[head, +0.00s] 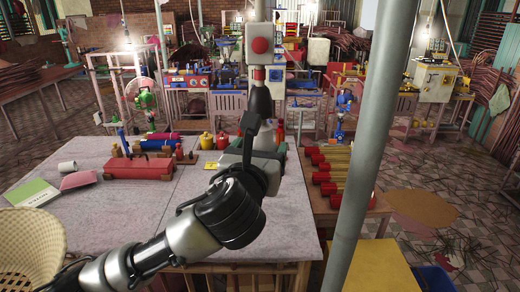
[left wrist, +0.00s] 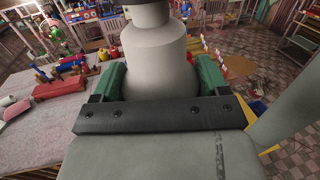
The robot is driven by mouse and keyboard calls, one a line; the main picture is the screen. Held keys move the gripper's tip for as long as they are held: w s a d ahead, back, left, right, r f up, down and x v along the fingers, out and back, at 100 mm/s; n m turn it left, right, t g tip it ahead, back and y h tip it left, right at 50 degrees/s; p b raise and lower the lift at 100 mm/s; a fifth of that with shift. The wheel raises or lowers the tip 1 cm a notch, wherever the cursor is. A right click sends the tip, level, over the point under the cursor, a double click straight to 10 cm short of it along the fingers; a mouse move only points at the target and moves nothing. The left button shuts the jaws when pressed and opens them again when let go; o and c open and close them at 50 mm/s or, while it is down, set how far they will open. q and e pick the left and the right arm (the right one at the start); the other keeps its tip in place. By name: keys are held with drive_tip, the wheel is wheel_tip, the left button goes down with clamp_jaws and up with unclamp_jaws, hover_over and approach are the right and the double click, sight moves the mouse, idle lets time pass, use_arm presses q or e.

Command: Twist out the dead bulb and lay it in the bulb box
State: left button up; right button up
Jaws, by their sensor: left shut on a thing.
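My left gripper (head: 258,150) is over the right part of the grey table. In the left wrist view, its two green-padded fingers (left wrist: 158,84) are shut on a pale grey, stepped, upright body, which looks like the bulb (left wrist: 155,62). A darker piece (left wrist: 146,13) sits at its top, cut off by the picture edge; I cannot tell whether the bulb is still joined to it. In the head view my own dark arm parts hide most of the bulb. I cannot make out a bulb box for certain. My right gripper is not in view.
The table (head: 130,215) holds a red block (head: 138,167), small yellow pots (head: 206,141) and a green book (head: 33,192). A slanting pole (head: 375,130) and red-ended cylinders (head: 345,180) are at right. The table's front is clear.

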use_arm(q)
drive_tip(key=shift+m+h, duration=0.3)
drive_tip(key=shift+h, duration=0.2)
drive_tip(key=o, duration=0.8)
drive_tip(key=shift+o, duration=0.2)
drive_tip(key=shift+s, duration=0.15)
